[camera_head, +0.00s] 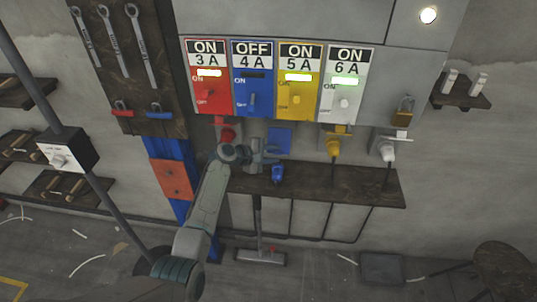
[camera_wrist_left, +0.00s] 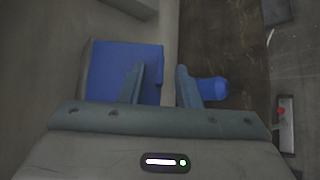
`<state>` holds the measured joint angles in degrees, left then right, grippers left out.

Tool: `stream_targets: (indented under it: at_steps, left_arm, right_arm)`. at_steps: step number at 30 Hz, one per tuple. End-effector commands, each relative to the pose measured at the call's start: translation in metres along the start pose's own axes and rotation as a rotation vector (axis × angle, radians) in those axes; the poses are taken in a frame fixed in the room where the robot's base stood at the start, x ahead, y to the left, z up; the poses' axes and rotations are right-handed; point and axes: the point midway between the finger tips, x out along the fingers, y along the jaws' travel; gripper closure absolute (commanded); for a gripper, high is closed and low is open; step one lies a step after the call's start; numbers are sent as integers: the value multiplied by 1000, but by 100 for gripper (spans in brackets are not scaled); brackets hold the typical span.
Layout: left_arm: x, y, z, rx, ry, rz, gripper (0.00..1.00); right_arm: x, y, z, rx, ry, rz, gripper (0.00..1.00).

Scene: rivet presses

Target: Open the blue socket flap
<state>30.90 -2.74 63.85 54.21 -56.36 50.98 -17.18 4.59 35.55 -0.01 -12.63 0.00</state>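The blue socket flap (camera_head: 279,140) is on the wall below the blue "OFF 4 A" switch panel (camera_head: 252,80). It looks closed, lying flat over its socket. In the left wrist view the flap (camera_wrist_left: 105,70) is a blue square at the left. My left gripper (camera_head: 268,155) is just in front of the flap's lower left part. In the left wrist view its fingers (camera_wrist_left: 160,80) are apart with nothing held between them. One finger overlaps the flap and the other lies beyond its edge; contact cannot be told. My right gripper is not in view.
A blue plug (camera_head: 277,173) stands on the dark shelf (camera_head: 340,186) below the flap, close to my gripper. A red plug (camera_head: 227,134), yellow plug (camera_head: 333,147) and white plug (camera_head: 387,151) sit at the neighbouring sockets. A padlock (camera_head: 403,112) hangs at the right.

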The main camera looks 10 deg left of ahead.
Motion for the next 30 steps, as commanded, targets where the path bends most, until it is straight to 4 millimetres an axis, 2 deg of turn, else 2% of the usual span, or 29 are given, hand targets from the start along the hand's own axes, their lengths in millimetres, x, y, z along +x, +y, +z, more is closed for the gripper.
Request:
stream_targets:
  at_steps: [5, 18, 24, 30]
  left_arm:
    - [-16, -2, -2, 2, 2, 0, 71]
    - [-92, -2, -2, 2, 3, -1, 71]
    - [-106, -1, -1, 0, 0, -1, 71]
    - [-107, -1, 0, -1, 0, -1, 71]
  right_arm:
    - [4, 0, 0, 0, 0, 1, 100]
    - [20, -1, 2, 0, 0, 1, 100]
    - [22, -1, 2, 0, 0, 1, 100]
    - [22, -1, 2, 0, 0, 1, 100]
